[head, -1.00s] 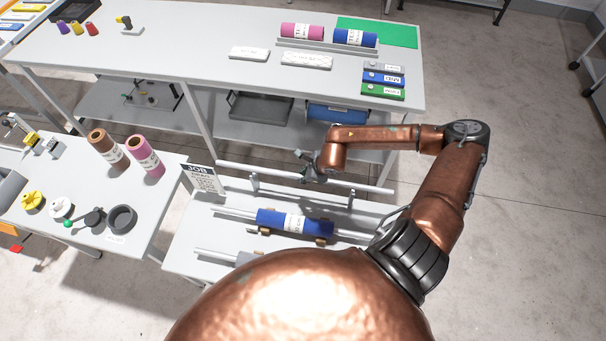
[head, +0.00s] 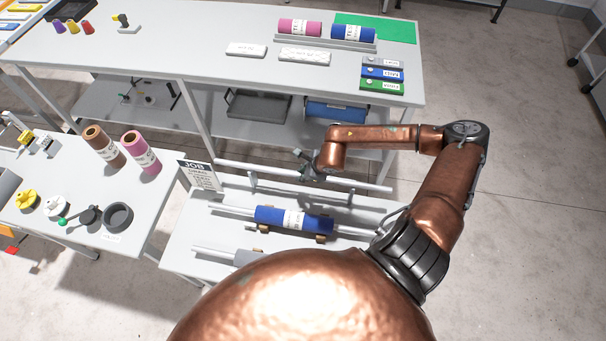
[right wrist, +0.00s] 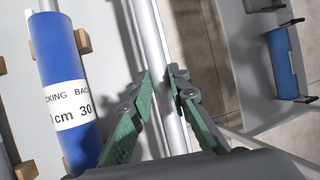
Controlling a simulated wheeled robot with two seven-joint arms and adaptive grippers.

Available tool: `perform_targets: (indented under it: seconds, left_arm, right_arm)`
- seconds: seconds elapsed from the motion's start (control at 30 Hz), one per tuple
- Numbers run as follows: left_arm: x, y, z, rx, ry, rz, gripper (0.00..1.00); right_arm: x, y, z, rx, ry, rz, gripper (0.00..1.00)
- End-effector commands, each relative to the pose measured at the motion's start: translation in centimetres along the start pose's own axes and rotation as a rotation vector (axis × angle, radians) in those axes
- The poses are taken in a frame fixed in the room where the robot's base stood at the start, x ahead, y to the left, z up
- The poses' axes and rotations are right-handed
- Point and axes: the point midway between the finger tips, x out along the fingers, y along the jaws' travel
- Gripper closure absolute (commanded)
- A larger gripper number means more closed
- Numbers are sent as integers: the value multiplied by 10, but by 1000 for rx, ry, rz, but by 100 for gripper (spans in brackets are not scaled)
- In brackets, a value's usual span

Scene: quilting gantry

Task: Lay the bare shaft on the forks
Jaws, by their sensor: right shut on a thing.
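The bare shaft (head: 235,167) is a long pale metal rod, held crosswise over the back of the near table. My right gripper (head: 312,172) is shut on it near its middle. In the right wrist view, the green-padded fingers (right wrist: 160,100) stand on either side of the shaft (right wrist: 153,40). The forks are two small grey uprights, one at left (head: 253,183) and one at right (head: 350,197), close below the shaft. I cannot tell whether the shaft touches them. My left gripper is not in view.
A blue roll (head: 270,217) on its own shaft lies in front of the forks, with another rod (head: 210,251) nearer. A job card (head: 200,175) stands by the shaft's left end. The long grey table (head: 215,75) is behind; a side table (head: 170,178) is at left.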

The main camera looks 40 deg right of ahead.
Motion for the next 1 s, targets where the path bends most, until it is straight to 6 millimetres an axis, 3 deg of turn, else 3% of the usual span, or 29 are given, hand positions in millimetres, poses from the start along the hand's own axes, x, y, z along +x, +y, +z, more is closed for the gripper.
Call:
perform_targets:
  seconds: [0.03, 0.1, 0.13, 0.4, 0.87, 1.0]
  left_arm:
    - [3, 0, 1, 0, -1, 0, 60]
    - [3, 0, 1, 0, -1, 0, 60]
    - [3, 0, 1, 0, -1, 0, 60]
    - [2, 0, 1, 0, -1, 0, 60]
    - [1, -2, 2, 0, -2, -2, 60]
    - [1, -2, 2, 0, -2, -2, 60]
  right_arm:
    - [10, 14, -13, 9, 19, 24, 100]
    - [10, 14, -13, 9, 20, 24, 100]
    - [10, 14, -13, 10, 20, 24, 82]
    - [8, 14, -15, 12, 22, 23, 63]
    - [6, 14, -14, 8, 23, 23, 63]
    - [-4, 12, -12, 6, 20, 21, 63]
